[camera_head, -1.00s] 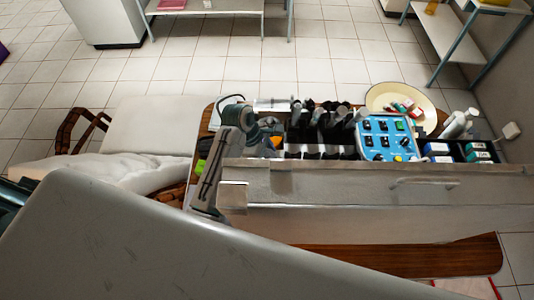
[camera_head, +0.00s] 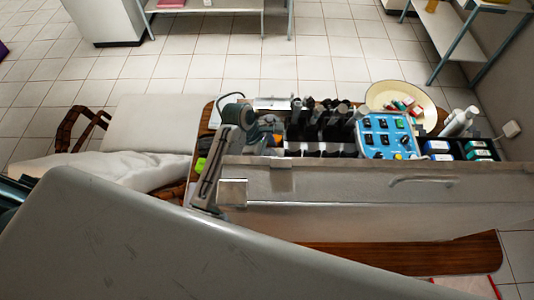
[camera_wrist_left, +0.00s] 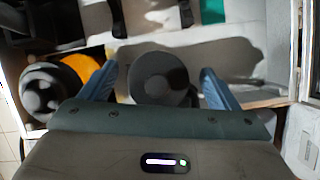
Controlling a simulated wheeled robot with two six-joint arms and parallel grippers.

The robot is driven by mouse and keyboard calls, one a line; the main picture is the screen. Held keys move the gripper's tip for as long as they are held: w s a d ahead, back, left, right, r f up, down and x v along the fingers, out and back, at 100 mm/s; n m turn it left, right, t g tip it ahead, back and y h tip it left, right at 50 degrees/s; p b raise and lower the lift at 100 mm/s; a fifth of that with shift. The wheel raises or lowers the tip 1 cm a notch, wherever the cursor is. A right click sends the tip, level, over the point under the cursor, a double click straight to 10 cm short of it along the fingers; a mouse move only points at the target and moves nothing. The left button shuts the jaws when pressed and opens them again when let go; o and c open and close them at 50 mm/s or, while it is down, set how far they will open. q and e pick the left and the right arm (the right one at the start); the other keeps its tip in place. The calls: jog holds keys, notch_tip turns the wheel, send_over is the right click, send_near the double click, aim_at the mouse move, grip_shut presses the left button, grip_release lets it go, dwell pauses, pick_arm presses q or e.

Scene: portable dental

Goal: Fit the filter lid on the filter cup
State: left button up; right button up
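In the left wrist view my left gripper (camera_wrist_left: 152,85) has its two blue fingers apart. A dark grey round disc-like part (camera_wrist_left: 158,76) lies between them, with a visible gap on each side. I cannot tell if it is the filter lid or the filter cup. A second round part, black and silver (camera_wrist_left: 45,92), sits to the left beside something orange (camera_wrist_left: 84,68). In the head view a teal and grey form (camera_head: 232,110) is at the left end of the open case; lid and cup cannot be told apart there. My right gripper is not in view.
The open case (camera_head: 370,182) holds several dark slots (camera_head: 320,130), a blue control panel (camera_head: 386,134) and small boxes (camera_head: 438,148). A cream dish (camera_head: 420,98) with small items lies behind it. A white padded seat (camera_head: 150,125) is at left.

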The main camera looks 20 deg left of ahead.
pick_arm(q)
jog(key=b+v, duration=0.2)
jog(key=v, duration=0.5)
jog(key=shift+a+r, duration=0.2)
jog(key=shift+r, duration=0.1)
jog(key=p+v, duration=0.1)
jog(key=v, duration=0.2)
jog(key=shift+r, duration=0.1)
jog(key=shift+d, duration=0.1)
